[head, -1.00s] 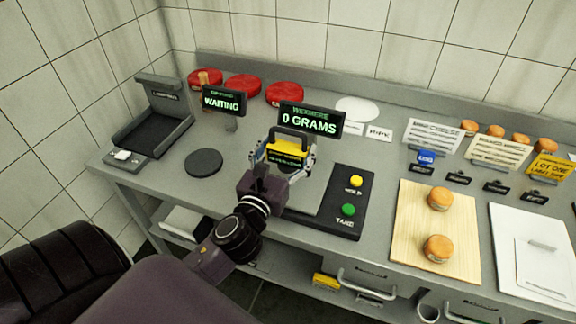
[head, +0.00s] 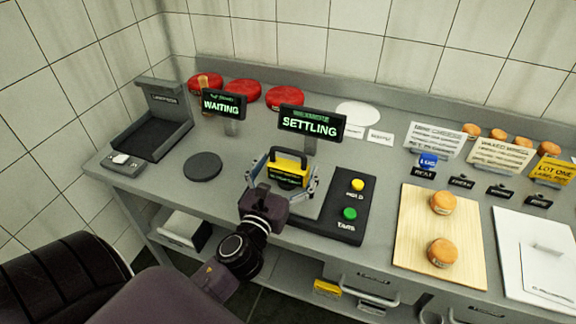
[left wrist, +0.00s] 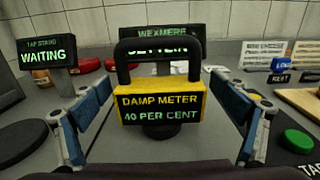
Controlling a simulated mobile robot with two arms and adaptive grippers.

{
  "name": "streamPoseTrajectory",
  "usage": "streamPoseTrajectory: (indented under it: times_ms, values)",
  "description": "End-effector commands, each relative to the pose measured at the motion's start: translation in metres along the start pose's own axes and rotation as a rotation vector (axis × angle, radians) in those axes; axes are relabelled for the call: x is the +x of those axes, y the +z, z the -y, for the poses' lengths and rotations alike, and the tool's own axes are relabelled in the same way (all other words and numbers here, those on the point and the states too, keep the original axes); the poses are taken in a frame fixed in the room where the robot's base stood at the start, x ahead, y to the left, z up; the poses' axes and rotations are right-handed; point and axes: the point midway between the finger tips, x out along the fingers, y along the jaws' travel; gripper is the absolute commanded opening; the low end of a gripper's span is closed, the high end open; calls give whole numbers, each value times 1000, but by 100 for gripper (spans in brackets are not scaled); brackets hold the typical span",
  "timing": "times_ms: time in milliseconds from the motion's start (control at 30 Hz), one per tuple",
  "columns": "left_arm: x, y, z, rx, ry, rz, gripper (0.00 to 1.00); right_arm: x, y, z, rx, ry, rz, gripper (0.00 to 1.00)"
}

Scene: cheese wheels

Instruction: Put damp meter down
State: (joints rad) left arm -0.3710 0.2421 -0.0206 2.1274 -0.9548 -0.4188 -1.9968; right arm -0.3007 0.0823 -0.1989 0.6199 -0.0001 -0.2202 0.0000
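The damp meter (head: 288,172) is a yellow and black block with a black arched handle. It stands upright at the weighing scale's plate (head: 308,204); its contact with the plate is hidden. In the left wrist view the damp meter (left wrist: 160,106) reads 40 PER CENT. My left gripper (head: 283,184) is open, its fingers on either side of the meter. In the left wrist view, gaps show between the meter and both fingers of the left gripper (left wrist: 163,122). The scale's display (head: 311,123) reads SETTLING. My right gripper is out of view.
Right of the scale plate is a button panel (head: 345,222) with yellow and green buttons. A wooden board (head: 418,228) holds two orange cheeses. A dark round disc (head: 203,166) lies left of the meter, with a WAITING display (head: 222,104) behind. Bare counter surrounds the disc.

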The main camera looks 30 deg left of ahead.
Motion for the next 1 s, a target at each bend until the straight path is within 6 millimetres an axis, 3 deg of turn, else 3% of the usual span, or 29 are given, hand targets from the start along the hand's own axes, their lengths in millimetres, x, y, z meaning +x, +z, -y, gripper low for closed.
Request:
streamPoseTrajectory:
  times_ms: [367,800,1000]
  values:
    - [-4,2,0,0,0,-1,92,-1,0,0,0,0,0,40]
    - [-82,-2,0,-2,1,-3,92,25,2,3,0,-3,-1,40]
    - [-108,-1,0,-2,2,-2,92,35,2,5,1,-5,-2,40]
